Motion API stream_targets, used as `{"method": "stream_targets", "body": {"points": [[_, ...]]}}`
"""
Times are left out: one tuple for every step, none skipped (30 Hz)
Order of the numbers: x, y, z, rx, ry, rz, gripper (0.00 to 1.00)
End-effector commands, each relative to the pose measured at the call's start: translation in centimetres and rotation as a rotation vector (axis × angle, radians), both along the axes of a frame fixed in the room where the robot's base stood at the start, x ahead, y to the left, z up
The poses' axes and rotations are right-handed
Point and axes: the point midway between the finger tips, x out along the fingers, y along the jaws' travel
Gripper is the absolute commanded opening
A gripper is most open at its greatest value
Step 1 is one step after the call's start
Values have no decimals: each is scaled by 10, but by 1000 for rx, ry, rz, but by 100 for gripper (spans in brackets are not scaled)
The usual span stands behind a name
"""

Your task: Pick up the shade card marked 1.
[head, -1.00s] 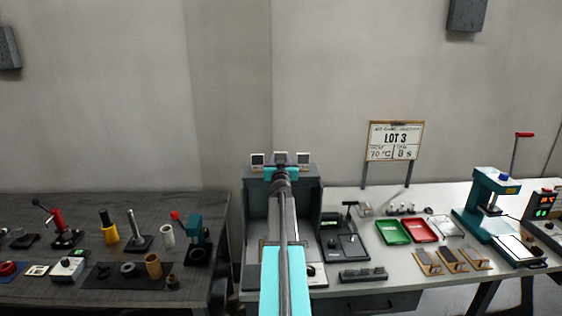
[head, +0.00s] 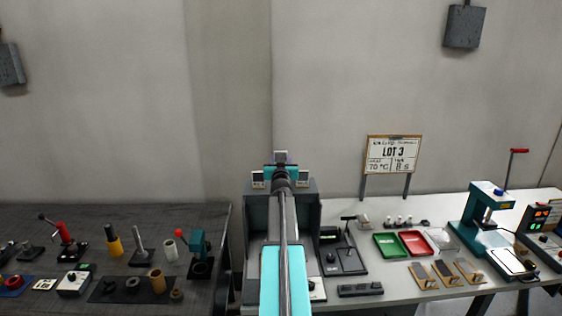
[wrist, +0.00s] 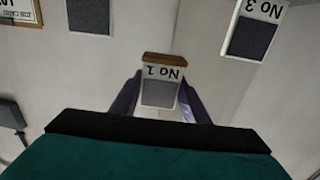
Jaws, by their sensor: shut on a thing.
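The shade card marked "No 1" (wrist: 160,92) has a white label, a grey patch and a brown top edge. It sits between the two purple fingers of my gripper (wrist: 158,100), which is shut on it. In the head view the card (head: 281,156) shows above the teal end of my gripper (head: 281,164), higher than the two neighbouring cards. The card marked "No 3" (wrist: 256,28) is at the upper right of the wrist view. Another dark-patched card (wrist: 88,14) is at the upper left, its mark out of frame.
The neighbouring cards (head: 257,178) (head: 303,177) stand at the top of a grey cabinet (head: 309,215). To the right, a white bench (head: 380,290) holds green and red trays, small boards and a teal press (head: 487,215). A dark bench (head: 60,218) with several tools is at left.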

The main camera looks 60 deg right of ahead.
Motion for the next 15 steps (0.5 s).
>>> {"method": "stream_targets", "body": {"points": [[0,0,3,0,-1,-1,20],[0,0,4,0,-1,-1,20],[0,0,6,0,-1,-1,20],[0,0,7,0,-2,-1,20],[0,0,9,0,-2,-2,20],[0,0,10,0,-1,-2,20],[0,0,12,0,-1,-2,20],[0,0,13,0,-1,-2,20],[0,0,15,0,-2,-1,20],[0,0,16,0,-2,-1,20],[0,0,17,0,-1,-1,20],[0,0,19,0,-1,0,20],[0,0,20,0,-2,0,20],[0,0,22,0,-2,1,20],[0,0,23,0,-2,2,20]]}}
